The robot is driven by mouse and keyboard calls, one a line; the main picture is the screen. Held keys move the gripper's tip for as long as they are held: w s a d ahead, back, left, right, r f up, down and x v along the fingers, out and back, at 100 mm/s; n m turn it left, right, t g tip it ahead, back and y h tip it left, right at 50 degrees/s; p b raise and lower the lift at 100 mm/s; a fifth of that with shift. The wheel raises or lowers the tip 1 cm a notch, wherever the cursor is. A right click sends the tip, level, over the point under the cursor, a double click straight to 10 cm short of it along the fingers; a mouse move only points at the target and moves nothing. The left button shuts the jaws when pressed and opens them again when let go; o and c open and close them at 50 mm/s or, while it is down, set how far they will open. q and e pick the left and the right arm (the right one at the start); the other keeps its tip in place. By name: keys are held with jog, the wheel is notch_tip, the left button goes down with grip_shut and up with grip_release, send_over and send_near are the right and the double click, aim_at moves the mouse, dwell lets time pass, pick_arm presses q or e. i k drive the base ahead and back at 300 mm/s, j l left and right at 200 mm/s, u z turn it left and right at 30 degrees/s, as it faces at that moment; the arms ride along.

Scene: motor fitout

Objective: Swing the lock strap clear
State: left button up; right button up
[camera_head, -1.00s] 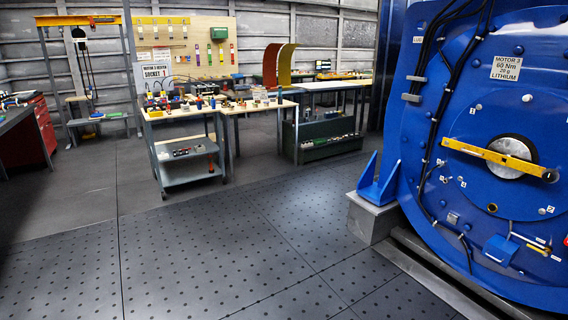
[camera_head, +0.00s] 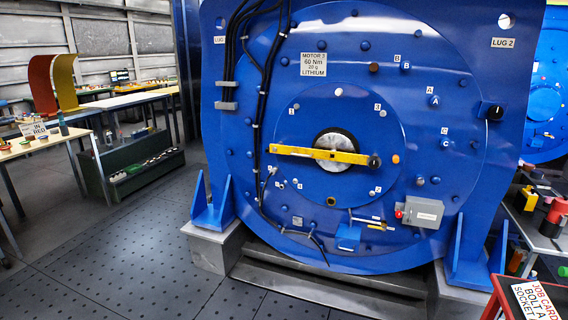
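A yellow strap (camera_head: 318,154), which looks like the lock strap, lies across the round shaft hole at the centre of the blue motor face (camera_head: 400,130). It runs nearly level, from a left end near the numbered bolts to a dark round fitting (camera_head: 375,161) at its right end. The grey shaft end (camera_head: 336,140) shows above and below the strap. A white label (camera_head: 313,65) on the motor reads "MOTOR 3, 60 Nm, 20 g, LITHIUM". Neither of my grippers is in view.
The motor stands on grey blocks (camera_head: 212,248) with blue feet. A grey box (camera_head: 424,212) sits low on its face. A red stand with a job card (camera_head: 535,300) is at the lower right. Benches (camera_head: 130,100) stand at the left. The perforated floor (camera_head: 120,240) in front is clear.

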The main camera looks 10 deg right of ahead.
aim_at(320, 154)
jog(key=i+z, duration=0.25)
jog(key=i, duration=1.15)
